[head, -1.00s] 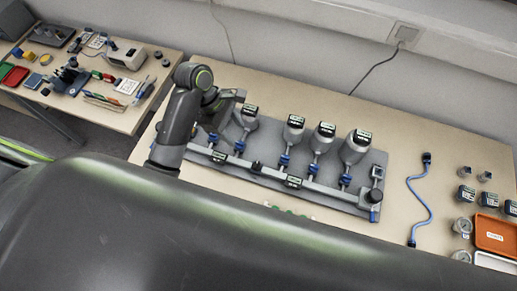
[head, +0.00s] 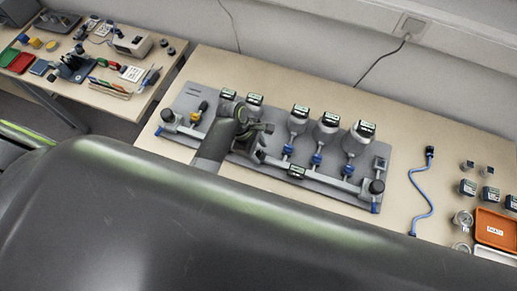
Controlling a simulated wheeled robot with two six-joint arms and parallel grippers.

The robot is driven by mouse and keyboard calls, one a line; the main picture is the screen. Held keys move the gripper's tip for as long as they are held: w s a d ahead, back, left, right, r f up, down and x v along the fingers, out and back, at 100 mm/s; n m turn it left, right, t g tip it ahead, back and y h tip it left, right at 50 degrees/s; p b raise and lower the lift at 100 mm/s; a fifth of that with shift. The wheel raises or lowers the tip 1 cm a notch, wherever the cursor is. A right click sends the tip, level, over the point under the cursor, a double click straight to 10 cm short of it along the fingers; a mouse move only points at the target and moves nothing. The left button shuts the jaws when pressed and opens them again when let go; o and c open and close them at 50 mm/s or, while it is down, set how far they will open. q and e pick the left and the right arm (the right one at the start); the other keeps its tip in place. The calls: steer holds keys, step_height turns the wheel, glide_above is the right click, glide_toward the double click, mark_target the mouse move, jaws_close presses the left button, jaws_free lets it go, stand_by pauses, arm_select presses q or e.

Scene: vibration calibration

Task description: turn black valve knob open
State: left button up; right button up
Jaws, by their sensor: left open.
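A grey manifold board (head: 185,98) with a pipe and several grey bottle-shaped gauges lies on the table. Several black knobs show on it: one at the pipe's right end (head: 377,187), one at its left end (head: 167,115), and a small one (head: 260,155) on the middle of the pipe. I cannot tell which is the task's valve knob. My left gripper (head: 262,130) is open above the left-middle of the board, just behind the small middle knob. It appears empty, and contact is not clear. My arm hides part of the pipe. My right gripper is out of view.
Blue valve handles (head: 316,159) stand along the pipe. A blue cable (head: 420,192), an orange tray (head: 495,228) and small jars lie at the right. A second table (head: 110,102) with tools stands at the left. A wall is behind.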

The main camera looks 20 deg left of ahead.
arm_select(q)
steer(key=shift+d+f, duration=0.1)
steer(key=shift+f, duration=0.1)
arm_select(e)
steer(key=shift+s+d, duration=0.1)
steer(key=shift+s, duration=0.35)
arm_select(q)
steer(key=c, duration=1)
steer(key=shift+o, duration=0.2)
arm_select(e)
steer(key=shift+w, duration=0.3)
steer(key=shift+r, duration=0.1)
